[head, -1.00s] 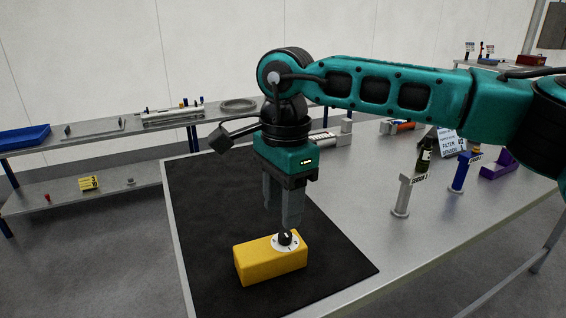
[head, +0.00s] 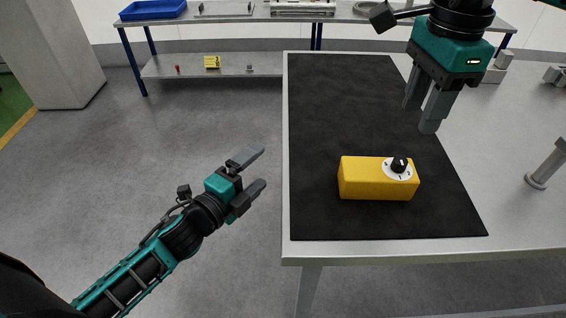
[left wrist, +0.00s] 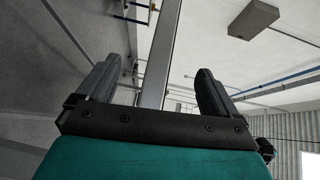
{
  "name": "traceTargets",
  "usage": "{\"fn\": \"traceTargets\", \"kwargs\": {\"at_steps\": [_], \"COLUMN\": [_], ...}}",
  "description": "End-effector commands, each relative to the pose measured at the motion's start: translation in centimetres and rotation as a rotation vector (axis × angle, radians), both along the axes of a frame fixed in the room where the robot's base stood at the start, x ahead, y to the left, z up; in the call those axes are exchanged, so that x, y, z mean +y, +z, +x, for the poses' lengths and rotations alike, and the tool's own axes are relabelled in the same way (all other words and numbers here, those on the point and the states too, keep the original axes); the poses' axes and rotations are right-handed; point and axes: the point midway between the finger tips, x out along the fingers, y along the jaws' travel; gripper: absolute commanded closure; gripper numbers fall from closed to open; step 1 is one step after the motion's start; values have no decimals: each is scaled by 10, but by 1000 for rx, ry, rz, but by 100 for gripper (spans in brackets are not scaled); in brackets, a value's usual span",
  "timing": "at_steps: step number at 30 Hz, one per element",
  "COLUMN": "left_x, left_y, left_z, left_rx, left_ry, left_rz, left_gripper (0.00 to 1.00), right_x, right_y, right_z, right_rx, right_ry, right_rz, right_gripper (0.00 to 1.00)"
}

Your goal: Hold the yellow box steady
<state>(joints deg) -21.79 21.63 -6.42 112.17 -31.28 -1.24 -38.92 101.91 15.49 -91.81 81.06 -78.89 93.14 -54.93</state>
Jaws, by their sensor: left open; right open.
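The yellow box (head: 362,180) lies on the black mat (head: 340,110) on the grey table. A black knob on a white numbered dial (head: 398,166) sits on its top at the right end. My left gripper (head: 258,170) is open and empty, left of the table edge and apart from the box. In the left wrist view its two fingers (left wrist: 155,85) stand apart with nothing between them. My right gripper (head: 421,115) is open and empty, above and behind the box's right end, fingers pointing down. Neither gripper touches the box.
The table's left edge (head: 286,150) lies between my left gripper and the box. A grey post (head: 547,165) stands on the table at the right. A shelf (head: 215,65) with a blue tray (head: 153,9) is behind. The mat around the box is clear.

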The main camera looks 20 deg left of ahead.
Motion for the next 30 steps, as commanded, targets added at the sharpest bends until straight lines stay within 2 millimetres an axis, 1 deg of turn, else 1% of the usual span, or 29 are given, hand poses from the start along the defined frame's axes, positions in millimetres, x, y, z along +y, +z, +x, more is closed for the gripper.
{"fn": "traceTargets", "kwargs": {"at_steps": [1, 3, 5, 6, 7, 9, 10, 12, 15, 18, 21, 26, 30], "left_x": [-5, -15, -24, -30, -35, -46, -51, -60, -67, -70, -72, -82, -102], "left_y": [20, 42, 57, 66, 71, 76, 77, 76, 74, 72, 71, 70, 71], "left_z": [10, 18, 21, 22, 22, 17, 14, 6, -6, -15, -20, -19, -12], "left_rx": [-110, -266, -399, -490, -560, -696, -748, -854, -980, -1071, -1123, -1147, -1150], "left_ry": [-79, -182, -267, -323, -367, -467, -507, -595, -695, -764, -802, -817, -815], "left_rz": [163, 392, 587, 714, 806, 958, 1003, 1079, 1153, 1198, 1219, 1227, 1225], "left_gripper": [6, 6, 6, 6, 6, 6, 6, 6, 6, 6, 6, 6, 6], "right_x": [0, 0, 0, 0, 0, 0, 0, 0, 0, 0, 0, 0, 0], "right_y": [0, 0, 0, 0, 0, 0, 0, 0, 0, 0, 0, 0, 0], "right_z": [0, 0, 0, 0, 0, 0, 0, 0, 0, 0, 0, 0, 0], "right_rx": [0, 0, 0, 0, 0, 0, 0, 0, 0, 0, 0, 0, 0], "right_ry": [0, 0, 0, 0, 0, 0, 0, 0, 0, 0, 0, 0, 0], "right_rz": [0, 0, 0, 0, 0, 0, 0, 0, 0, 0, 0, 0, 0], "right_gripper": [57, 57, 57, 57, 57, 57, 57, 57, 57, 57, 57, 57, 57]}}
